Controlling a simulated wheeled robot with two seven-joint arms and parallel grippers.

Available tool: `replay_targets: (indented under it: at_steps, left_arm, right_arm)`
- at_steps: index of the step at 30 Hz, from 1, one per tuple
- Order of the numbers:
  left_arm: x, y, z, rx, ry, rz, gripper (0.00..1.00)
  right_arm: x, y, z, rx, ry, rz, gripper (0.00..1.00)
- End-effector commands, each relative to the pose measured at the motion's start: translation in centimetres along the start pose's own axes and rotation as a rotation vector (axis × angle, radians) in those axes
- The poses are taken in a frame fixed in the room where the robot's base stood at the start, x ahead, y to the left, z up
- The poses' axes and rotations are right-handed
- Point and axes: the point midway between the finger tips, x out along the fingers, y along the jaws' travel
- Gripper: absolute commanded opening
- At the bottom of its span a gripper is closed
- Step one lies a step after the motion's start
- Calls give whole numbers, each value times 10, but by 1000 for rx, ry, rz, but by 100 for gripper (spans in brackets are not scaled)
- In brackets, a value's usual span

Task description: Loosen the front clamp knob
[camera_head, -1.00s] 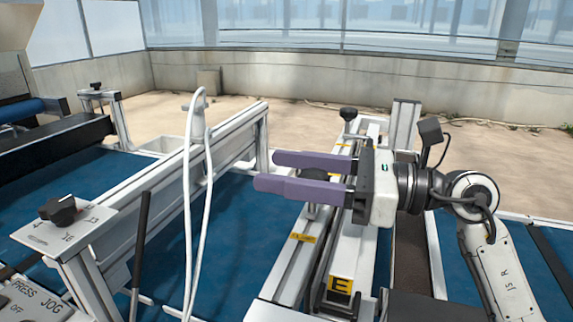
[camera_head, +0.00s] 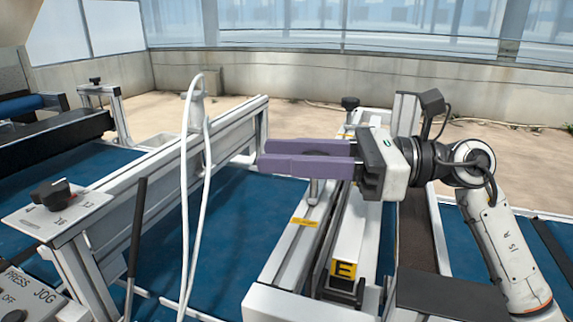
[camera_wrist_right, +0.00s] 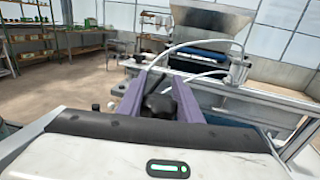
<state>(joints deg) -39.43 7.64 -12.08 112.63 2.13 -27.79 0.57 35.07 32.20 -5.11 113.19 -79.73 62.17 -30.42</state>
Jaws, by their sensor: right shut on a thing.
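The front clamp knob is a black lobed knob, seen between the two purple fingers in the right wrist view (camera_wrist_right: 158,105). In the head view the fingers mostly hide it, and its pale stem (camera_head: 313,190) shows below them, standing on the white rail (camera_head: 300,240) with a yellow label. My right gripper (camera_head: 264,156) reaches in level from the right and is shut on this knob, which sits between the fingers behind their tips. My left gripper is not in view.
A second black knob (camera_head: 350,103) stands at the rail's far end. A white cable (camera_head: 206,130) loops up in front of a long metal frame (camera_head: 225,130) to the left. A dial (camera_head: 50,194) sits on a plate at far left. Blue belt (camera_head: 160,240) lies below.

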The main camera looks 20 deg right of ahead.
Motion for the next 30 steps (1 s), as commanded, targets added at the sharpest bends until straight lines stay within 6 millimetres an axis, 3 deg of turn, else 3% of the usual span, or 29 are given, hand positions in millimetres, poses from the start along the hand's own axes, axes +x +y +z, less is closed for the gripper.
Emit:
replay_targets:
  at_steps: [8, 9, 12, 23, 30]
  left_arm:
    - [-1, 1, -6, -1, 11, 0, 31]
    - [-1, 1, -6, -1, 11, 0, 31]
    - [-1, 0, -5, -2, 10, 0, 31]
    - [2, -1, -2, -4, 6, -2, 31]
    - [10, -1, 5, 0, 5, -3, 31]
  right_arm:
    - [0, 0, 0, 0, 2, 5, 10]
    - [0, 0, 0, 1, 1, 5, 35]
    - [0, 0, 0, 1, 1, 5, 51]
    - [-5, 0, -1, 1, 2, 3, 51]
    - [-45, -1, -4, 1, 3, 0, 51]
